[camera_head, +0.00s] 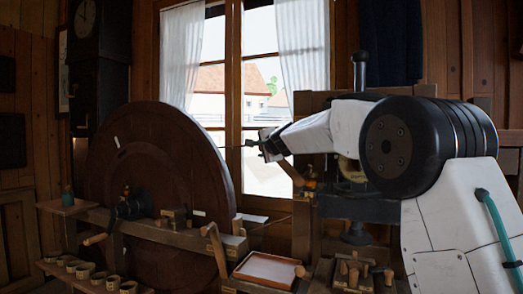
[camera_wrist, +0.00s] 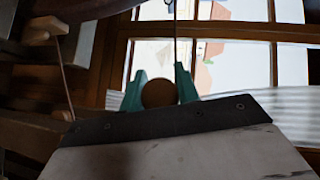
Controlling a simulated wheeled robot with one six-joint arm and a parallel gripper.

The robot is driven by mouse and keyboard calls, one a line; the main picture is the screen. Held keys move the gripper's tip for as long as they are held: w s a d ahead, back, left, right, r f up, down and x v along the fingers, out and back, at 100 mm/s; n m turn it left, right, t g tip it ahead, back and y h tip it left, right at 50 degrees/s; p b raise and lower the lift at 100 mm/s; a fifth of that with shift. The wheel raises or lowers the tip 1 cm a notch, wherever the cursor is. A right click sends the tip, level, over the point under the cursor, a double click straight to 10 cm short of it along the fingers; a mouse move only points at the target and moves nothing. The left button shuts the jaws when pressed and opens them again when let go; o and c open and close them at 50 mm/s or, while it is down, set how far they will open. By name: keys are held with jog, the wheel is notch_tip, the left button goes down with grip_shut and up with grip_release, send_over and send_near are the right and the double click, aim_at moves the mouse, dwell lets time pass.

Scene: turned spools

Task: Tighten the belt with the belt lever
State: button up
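My gripper (camera_head: 262,145) is raised in front of the window, well above the bench. In the wrist view its teal fingers (camera_wrist: 160,90) are closed against a round brown wooden piece (camera_wrist: 159,94). A thin dark rod extends beyond the fingers, apparently part of the held piece. A slanted wooden lever (camera_head: 213,243), apparently the belt lever, stands below and left of my gripper, apart from it. A thin cord (camera_head: 268,224), apparently the belt, runs right from the large dark wheel (camera_head: 150,165). It also seems to show in the wrist view (camera_wrist: 64,80).
A shallow wooden tray (camera_head: 268,270) lies right of the lever. A block with several pegs (camera_head: 352,272) stands farther right. Several small cups (camera_head: 85,270) line a low shelf at the left.

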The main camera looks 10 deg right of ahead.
jog(key=shift+d+r, duration=0.1)
grip_shut()
jog(key=shift+s+d+r, duration=0.45)
jog(key=shift+d+r, duration=0.15)
jog(key=shift+r, duration=0.1)
jog(key=s+d+r, duration=0.4)
jog(key=d, duration=0.2)
jog(key=shift+s+r, duration=0.25)
jog(key=shift+r, duration=0.1)
jog(key=shift+d, duration=0.25)
jog(key=o, duration=1.1)
grip_release()
jog(key=shift+s+d, duration=0.1)
jog(key=shift+d, duration=0.05)
jog(key=shift+c, duration=0.2)
jog(key=shift+o, duration=0.4)
jog(key=shift+s+d, duration=0.15)
jog(key=shift+d, duration=0.05)
jog(key=shift+a+f, duration=0.2)
jog(key=shift+a, duration=0.3)
